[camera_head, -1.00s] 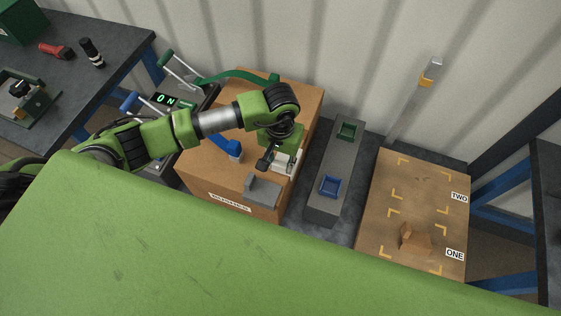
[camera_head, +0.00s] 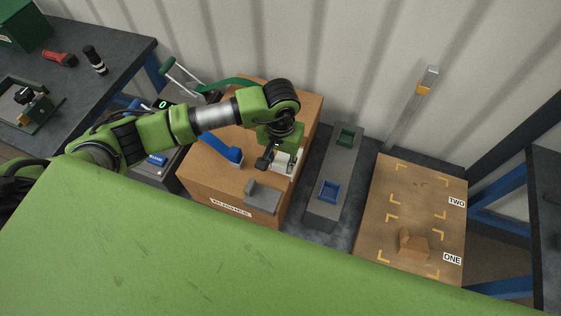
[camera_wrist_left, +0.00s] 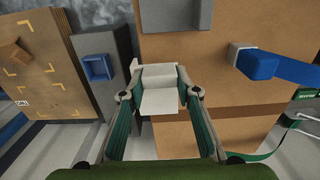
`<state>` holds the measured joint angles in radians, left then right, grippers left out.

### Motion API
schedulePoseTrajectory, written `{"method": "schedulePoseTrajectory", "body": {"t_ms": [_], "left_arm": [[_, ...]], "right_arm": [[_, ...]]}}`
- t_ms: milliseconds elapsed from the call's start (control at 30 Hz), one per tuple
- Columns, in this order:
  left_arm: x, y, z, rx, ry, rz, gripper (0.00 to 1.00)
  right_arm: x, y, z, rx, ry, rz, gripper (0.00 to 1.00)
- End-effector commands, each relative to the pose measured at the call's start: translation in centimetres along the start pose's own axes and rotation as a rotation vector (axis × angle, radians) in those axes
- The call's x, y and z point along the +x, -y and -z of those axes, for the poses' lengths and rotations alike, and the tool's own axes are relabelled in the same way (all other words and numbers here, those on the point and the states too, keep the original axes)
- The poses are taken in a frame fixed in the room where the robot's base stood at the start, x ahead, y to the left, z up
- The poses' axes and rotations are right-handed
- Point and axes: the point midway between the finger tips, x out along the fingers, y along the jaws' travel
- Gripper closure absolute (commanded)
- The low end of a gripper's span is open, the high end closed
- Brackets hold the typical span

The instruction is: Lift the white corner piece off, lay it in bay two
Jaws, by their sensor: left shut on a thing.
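The white corner piece (camera_head: 285,160) is at the right edge of the brown box (camera_head: 222,180). My left gripper (camera_head: 281,156) is over it; in the left wrist view the white piece (camera_wrist_left: 159,88) sits between the two fingers (camera_wrist_left: 160,95), which are shut on it. Whether it still touches its seat is hidden. Bay two is the upper set of yellow corner marks on the brown board (camera_head: 382,205), by the label TWO (camera_head: 457,201), and is empty. My right gripper is not in view.
A brown corner piece (camera_head: 413,246) lies in bay one. A grey bench (camera_head: 322,213) with green (camera_head: 345,137) and blue (camera_head: 329,191) sockets stands between box and board. A grey bracket (camera_head: 262,198) and a blue coupler with hose (camera_head: 234,154) are on the box.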

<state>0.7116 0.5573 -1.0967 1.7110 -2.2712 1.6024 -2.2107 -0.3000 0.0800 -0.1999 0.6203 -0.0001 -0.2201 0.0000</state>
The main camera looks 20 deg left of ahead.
Motion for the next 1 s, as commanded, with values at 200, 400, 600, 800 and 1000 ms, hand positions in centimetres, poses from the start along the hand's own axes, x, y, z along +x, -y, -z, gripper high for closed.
{"method": "schedulePoseTrajectory", "body": {"t_ms": [200, 400, 600, 800, 1000], "left_arm": [[-0.1, 0.0, 0.0, 0.0, 0.0, 0.0, 0.96], [-0.4, 0.0, 0.1, 0.0, -0.001, 0.0, 0.96], [-1.9, 0.1, 0.1, 0.0, -0.002, 0.002, 0.96], [-3.5, 0.0, 0.1, 0.001, -0.003, 0.001, 0.96], [-4.1, 0.0, 0.0, -0.001, 0.0, 0.0, 0.96]], "right_arm": [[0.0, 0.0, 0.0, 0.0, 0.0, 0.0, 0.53], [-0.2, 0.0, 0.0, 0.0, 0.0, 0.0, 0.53], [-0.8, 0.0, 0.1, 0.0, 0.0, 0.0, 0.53], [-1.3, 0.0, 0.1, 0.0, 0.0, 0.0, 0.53], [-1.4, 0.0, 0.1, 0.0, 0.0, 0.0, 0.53]]}}
